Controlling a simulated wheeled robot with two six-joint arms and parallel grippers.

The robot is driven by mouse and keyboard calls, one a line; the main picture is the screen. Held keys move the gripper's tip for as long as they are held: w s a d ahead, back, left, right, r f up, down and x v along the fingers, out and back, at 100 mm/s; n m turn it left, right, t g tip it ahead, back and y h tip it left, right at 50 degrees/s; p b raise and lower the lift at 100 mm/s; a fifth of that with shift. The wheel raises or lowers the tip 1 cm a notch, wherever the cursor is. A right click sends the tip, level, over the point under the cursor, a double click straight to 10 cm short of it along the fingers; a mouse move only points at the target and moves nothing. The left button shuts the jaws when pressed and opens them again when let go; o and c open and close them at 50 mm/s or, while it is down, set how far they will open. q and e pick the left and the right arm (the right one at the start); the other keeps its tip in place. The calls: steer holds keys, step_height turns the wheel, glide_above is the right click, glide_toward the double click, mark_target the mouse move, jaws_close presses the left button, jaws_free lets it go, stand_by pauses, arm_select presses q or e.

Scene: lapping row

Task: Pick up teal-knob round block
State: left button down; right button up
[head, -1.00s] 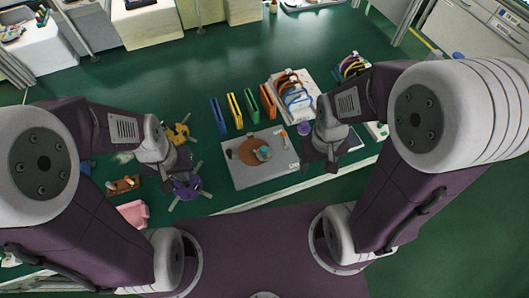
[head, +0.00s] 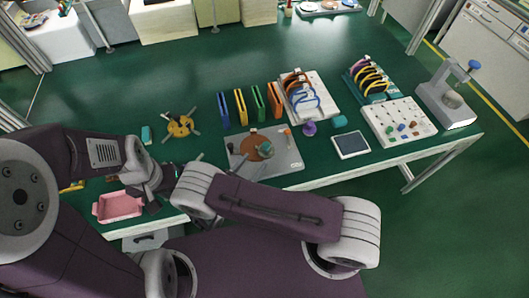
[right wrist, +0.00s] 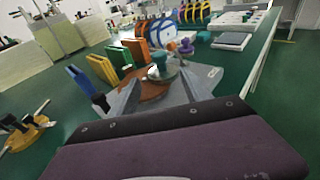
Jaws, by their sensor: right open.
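The teal-knob round block (head: 265,149) is a small greyish round piece with a teal knob on top. It stands at the brown disc on the grey plate (head: 288,160). The right wrist view shows the block (right wrist: 162,66) ahead, between the lines of my right gripper's two fingers. My right gripper (right wrist: 160,80) is open with nothing held; I cannot tell whether its fingertips reach the block. In the head view my right forearm reaches left across the table front and hides most of that gripper. My left gripper (head: 158,180) is at the left, partly hidden, its jaws unclear.
Blue, yellow, green and orange upright pieces (head: 258,103) stand behind the plate. A rack with hoops (head: 305,97), a purple knob (head: 309,128) and a dark-topped pad (head: 351,145) are to the right. A yellow piece with handles (head: 180,126) and a pink tray (head: 119,206) are left.

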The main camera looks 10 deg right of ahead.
mark_target(265, 149)
steer(key=shift+w, duration=0.1)
steer(key=p+x, duration=0.1)
steer(key=x, duration=0.4)
steer(key=p+x, duration=0.1)
steer(key=x, duration=0.1)
steer(key=p+x, duration=0.1)
steer(key=shift+d+r, duration=0.25)
steer(key=shift+d, duration=0.1)
steer(key=shift+w+d+f, duration=0.2)
steer(key=shift+w+d, duration=0.05)
steer(key=shift+s, duration=0.1)
jaws_close()
